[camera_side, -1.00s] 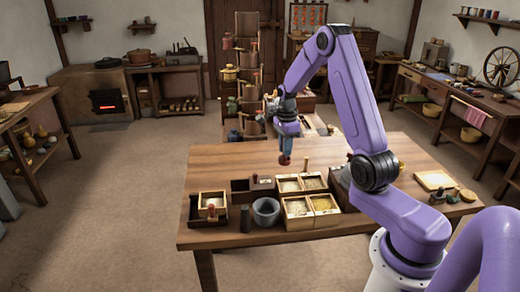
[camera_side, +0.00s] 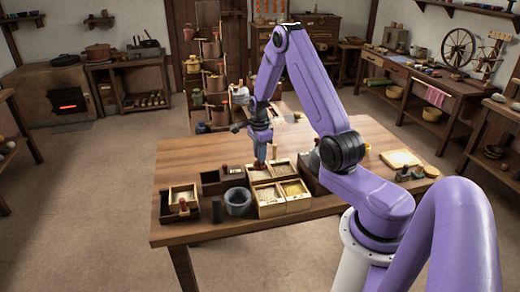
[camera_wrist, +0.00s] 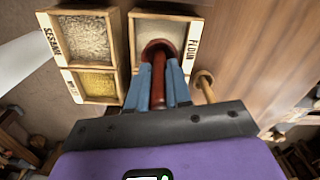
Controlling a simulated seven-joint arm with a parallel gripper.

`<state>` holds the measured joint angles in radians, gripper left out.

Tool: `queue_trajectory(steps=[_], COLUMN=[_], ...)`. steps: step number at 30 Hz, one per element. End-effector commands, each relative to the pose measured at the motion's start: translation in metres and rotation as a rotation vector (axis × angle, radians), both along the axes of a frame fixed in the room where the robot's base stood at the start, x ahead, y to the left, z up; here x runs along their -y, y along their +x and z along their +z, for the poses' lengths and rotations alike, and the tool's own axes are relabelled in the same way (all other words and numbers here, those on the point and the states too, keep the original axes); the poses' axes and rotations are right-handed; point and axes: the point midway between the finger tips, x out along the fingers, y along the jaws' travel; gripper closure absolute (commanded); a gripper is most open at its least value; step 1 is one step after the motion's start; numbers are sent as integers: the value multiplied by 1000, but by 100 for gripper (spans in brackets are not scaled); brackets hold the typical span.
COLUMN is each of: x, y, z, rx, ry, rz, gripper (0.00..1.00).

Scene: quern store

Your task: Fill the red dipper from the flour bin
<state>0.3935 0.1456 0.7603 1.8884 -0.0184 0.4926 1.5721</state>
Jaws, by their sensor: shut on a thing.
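My gripper (camera_wrist: 165,72) is shut on the handle of the red dipper (camera_wrist: 157,48), which points down from it. In the wrist view the dipper's round end overlaps the pale contents of the flour bin (camera_wrist: 193,40), a square wooden box marked FLOUR. In the side view, my gripper (camera_side: 261,152) is above the back-left box of a four-box group, with the dipper (camera_side: 259,164) at the flour bin (camera_side: 250,177). Whether the dipper touches the flour, and what is in its bowl, I cannot tell.
The sesame bin (camera_wrist: 85,38) adjoins the flour bin, with a bin of yellow grain (camera_wrist: 98,85) below it. A wooden peg (camera_wrist: 205,85) stands close right of the gripper. A grey stone mortar (camera_side: 238,201) and a dark tray (camera_side: 180,211) stand left of the bins.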

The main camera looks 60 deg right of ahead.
Motion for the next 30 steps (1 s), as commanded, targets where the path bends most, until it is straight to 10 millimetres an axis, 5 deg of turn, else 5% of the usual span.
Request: queue_trajectory(steps=[30], x=[0], y=[0], z=[-62], rx=[-1], ry=[1], rz=[0], gripper=[100])
